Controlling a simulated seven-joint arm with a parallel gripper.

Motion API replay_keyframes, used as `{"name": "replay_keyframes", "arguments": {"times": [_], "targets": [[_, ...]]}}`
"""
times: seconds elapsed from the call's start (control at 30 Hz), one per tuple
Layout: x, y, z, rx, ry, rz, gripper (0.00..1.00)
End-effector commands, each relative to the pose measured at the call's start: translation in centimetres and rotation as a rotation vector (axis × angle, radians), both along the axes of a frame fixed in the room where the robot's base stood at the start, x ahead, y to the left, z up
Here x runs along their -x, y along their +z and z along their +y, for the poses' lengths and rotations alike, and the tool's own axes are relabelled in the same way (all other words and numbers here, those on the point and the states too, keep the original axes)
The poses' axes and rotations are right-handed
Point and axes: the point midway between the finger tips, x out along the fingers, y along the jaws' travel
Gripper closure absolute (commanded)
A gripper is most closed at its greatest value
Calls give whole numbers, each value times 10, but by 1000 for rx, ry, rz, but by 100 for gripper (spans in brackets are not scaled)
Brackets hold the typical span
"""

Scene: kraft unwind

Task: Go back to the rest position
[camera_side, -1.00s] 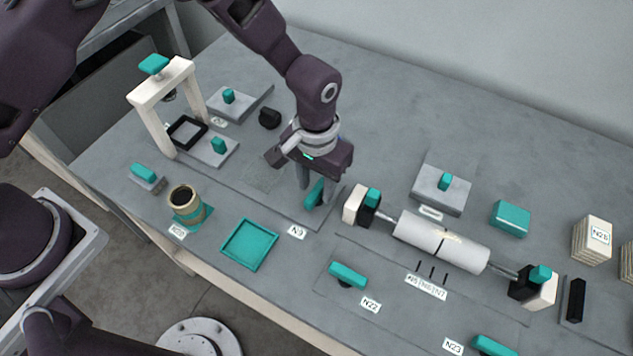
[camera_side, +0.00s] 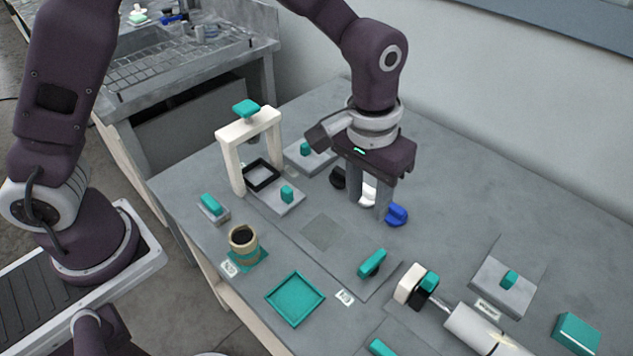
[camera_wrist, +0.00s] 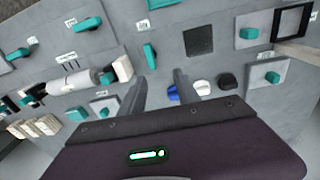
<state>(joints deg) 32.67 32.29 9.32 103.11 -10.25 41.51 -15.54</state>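My gripper (camera_side: 370,208) hangs above the back part of the grey table, fingers pointing down. In the wrist view its two fingers (camera_wrist: 160,80) stand apart with nothing between them, so it is open and empty. A teal handle (camera_side: 372,263) stands free on a grey plate in front of the gripper; it also shows in the wrist view (camera_wrist: 150,56). A blue knob (camera_side: 397,215), a white knob (camera_side: 368,193) and a black knob (camera_side: 338,178) sit near the fingers, partly hidden by them in the side view.
A white arch (camera_side: 231,165) with a teal top stands at the left. A cup (camera_side: 243,241) and a teal tray (camera_side: 295,299) lie toward the front edge. A white roller (camera_side: 475,328) on a shaft is at the front right. The table's back right is clear.

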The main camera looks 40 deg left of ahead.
Motion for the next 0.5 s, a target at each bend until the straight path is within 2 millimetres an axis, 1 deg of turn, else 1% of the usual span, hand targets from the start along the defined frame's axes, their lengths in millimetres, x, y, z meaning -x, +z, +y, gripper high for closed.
{"name": "replay_keyframes", "arguments": {"times": [0.03,0.07,0.1,0.17,0.2,0.27,0.3,0.33,0.4,0.5], "targets": [[6,39,23,31,17,-39,62],[13,60,38,46,21,-62,62],[25,86,58,60,25,-95,62],[48,118,86,74,28,-148,62],[66,134,104,77,31,-185,62],[96,153,128,70,33,-245,62],[116,160,141,60,35,-282,62],[130,163,150,50,36,-309,62],[159,165,166,20,40,-361,62],[187,161,179,-21,44,-413,62]]}}
